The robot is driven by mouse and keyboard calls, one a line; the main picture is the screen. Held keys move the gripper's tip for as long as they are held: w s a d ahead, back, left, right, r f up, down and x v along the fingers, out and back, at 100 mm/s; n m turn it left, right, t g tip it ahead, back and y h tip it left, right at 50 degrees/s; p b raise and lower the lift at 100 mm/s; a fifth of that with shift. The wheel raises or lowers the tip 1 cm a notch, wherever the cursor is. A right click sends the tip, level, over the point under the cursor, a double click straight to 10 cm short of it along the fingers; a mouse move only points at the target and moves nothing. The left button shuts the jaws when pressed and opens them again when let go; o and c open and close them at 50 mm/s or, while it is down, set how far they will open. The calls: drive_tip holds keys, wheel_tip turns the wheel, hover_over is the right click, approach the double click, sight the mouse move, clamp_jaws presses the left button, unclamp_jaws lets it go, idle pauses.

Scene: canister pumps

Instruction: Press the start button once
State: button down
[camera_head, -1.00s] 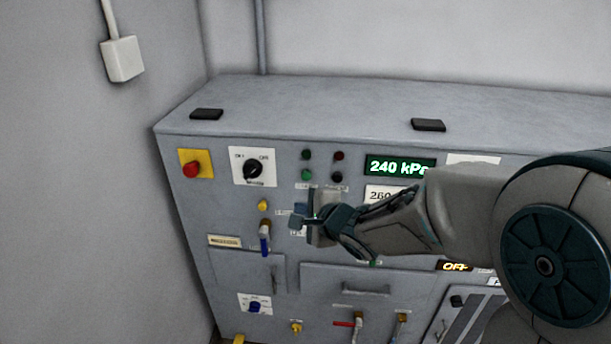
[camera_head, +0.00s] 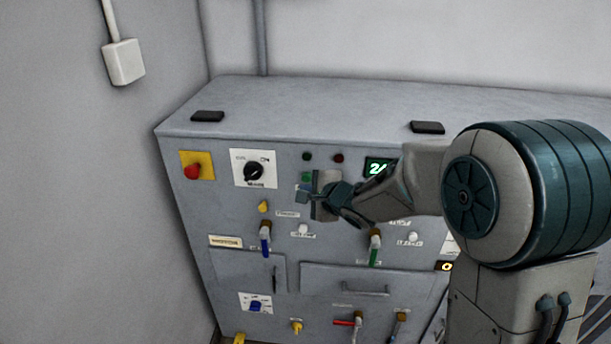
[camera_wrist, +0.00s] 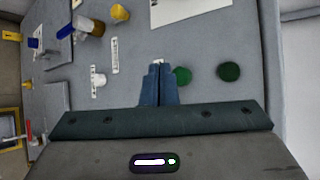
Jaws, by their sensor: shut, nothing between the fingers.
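A green button (camera_head: 307,177) sits on the upper front of the grey pump panel, below a dark green round (camera_head: 306,156). Its label is too small to read, so I cannot tell if it is the start button. In the wrist view the green round (camera_wrist: 183,76) shows just right of my fingertips, with the darker green one (camera_wrist: 229,71) further right. My gripper (camera_head: 302,197) is shut and empty, just below the green button in the head view. The fingers (camera_wrist: 158,68) point at the panel; I cannot tell whether they touch it. My gripper and forearm hide the panel to the right.
A red knob on a yellow plate (camera_head: 192,167) and a black rotary switch (camera_head: 253,171) are at the left. A yellow knob (camera_head: 263,206), a blue-handled valve (camera_head: 265,240) and a green-handled valve (camera_head: 375,247) are below.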

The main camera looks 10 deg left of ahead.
drive_tip(key=shift+w, duration=0.6)
drive_tip(key=shift+w+r+p, duration=0.1)
drive_tip(key=shift+w+p, duration=0.1)
drive_tip(key=shift+p, duration=0.45)
idle(1.2)
drive_tip(key=shift+w, duration=0.2)
drive_tip(key=shift+w+a+p, duration=0.1)
drive_tip(key=shift+w+p, duration=0.4)
drive_tip(key=shift+p, duration=0.2)
idle(0.6)
drive_tip(key=shift+s, duration=0.9)
